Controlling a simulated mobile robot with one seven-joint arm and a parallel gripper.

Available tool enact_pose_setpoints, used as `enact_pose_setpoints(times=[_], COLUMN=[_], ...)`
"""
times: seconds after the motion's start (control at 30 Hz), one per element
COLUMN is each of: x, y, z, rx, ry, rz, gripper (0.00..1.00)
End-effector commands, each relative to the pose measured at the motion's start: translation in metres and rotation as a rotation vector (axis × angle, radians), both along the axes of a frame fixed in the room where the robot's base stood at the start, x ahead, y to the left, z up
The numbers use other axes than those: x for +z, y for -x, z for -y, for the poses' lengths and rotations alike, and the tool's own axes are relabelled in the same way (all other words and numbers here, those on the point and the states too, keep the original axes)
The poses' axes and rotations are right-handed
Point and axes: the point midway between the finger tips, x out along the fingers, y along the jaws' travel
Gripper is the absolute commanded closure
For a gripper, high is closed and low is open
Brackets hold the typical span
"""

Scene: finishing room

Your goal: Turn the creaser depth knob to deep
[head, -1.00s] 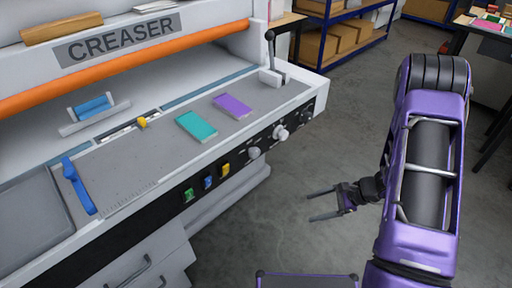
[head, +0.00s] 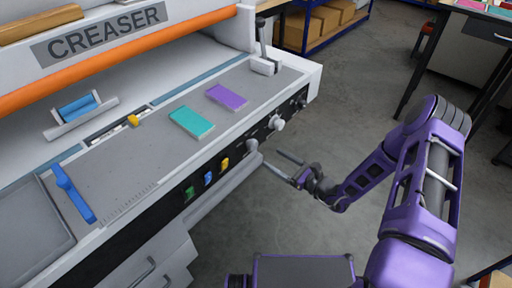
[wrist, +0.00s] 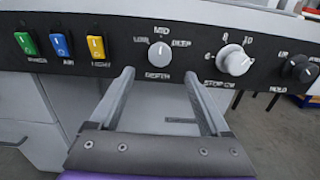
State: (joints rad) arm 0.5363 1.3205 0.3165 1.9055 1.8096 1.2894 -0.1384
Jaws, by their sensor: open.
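The creaser's depth knob (wrist: 158,53) is a round light-grey knob on the black front panel, above the label DEPTH. MID is printed above it and DEEP to its upper right; its white mark appears to point up, near MID. It also shows in the head view (head: 253,146) on the machine's front. My gripper (wrist: 159,76) is open and empty, its fingers pointing at the panel with the knob between and just beyond the tips, apart from it as far as I can tell. In the head view my gripper (head: 273,159) is just right of the knob.
Right of the depth knob are a larger white stop knob (wrist: 234,60) and a dark hold knob (wrist: 299,68). Left are green (wrist: 26,44), blue (wrist: 61,45) and yellow (wrist: 96,47) switches. Open floor (head: 320,130) lies right of the creaser (head: 120,165).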

Motion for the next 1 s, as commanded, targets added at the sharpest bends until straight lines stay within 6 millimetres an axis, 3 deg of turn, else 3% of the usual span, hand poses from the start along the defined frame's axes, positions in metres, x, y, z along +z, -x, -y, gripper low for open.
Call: enact_pose_setpoints(times=[0.2,0.4,0.87,1.0], x=[0.000,0.000,0.000,0.000], y=[-0.029,-0.048,-0.055,-0.055], z=[-0.039,-0.062,-0.071,-0.071], rx=[0.005,0.002,0.001,0.001], ry=[0.001,0.002,0.002,0.002], rz=[0.000,0.000,-0.001,-0.001], gripper=[0.19,0.19,0.19,0.45])
